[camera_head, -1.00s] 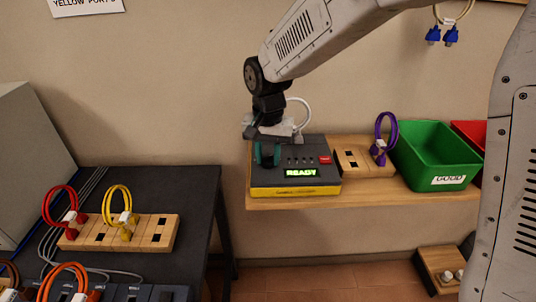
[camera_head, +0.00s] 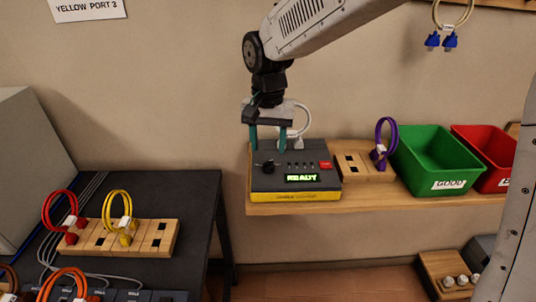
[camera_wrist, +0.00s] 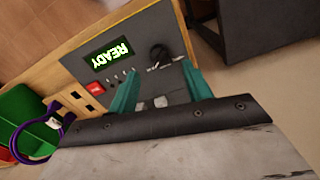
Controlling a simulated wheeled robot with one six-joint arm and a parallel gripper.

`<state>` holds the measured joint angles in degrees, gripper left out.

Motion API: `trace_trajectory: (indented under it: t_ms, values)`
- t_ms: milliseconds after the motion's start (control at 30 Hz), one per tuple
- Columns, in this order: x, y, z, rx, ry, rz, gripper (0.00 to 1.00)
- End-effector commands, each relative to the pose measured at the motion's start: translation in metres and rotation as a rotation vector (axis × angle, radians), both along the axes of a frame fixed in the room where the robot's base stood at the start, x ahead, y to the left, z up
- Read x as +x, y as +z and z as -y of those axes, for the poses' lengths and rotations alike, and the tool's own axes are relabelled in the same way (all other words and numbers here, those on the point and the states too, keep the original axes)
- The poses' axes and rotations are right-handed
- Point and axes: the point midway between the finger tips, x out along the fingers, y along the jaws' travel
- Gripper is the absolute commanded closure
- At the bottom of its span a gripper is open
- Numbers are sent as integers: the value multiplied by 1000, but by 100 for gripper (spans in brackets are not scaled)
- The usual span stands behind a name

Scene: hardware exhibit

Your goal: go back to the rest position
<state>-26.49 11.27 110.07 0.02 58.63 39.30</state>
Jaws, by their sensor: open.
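My gripper (camera_head: 267,135) is open, with its two teal fingers pointing down just above the back left of the tester box (camera_head: 296,193). The box is dark grey with a yellow lower edge, and its green display reads READY. A black knob (camera_head: 267,166) and a red button (camera_head: 326,165) are on its top. In the wrist view the gripper (camera_wrist: 160,88) shows its fingers apart over the box, with the knob (camera_wrist: 158,53) beyond them. A white cable loop (camera_head: 303,118) stands behind the gripper; whether it is plugged into the box is hidden.
The wooden shelf (camera_head: 400,197) also holds a wooden block (camera_head: 365,172) with a purple cable (camera_head: 384,132), a green bin (camera_head: 440,165) marked GOOD and a red bin (camera_head: 487,150). At left a dark table (camera_head: 185,200) carries red and yellow cables in a wooden rack (camera_head: 160,240).

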Motion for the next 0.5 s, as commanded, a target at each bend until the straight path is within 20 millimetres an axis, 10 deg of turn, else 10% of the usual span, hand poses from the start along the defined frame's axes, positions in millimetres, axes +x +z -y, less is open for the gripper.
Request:
trace_trajectory:
  t_ms: [500]
  values:
    - [0, 22, 0, 0, 1, 0, 50]
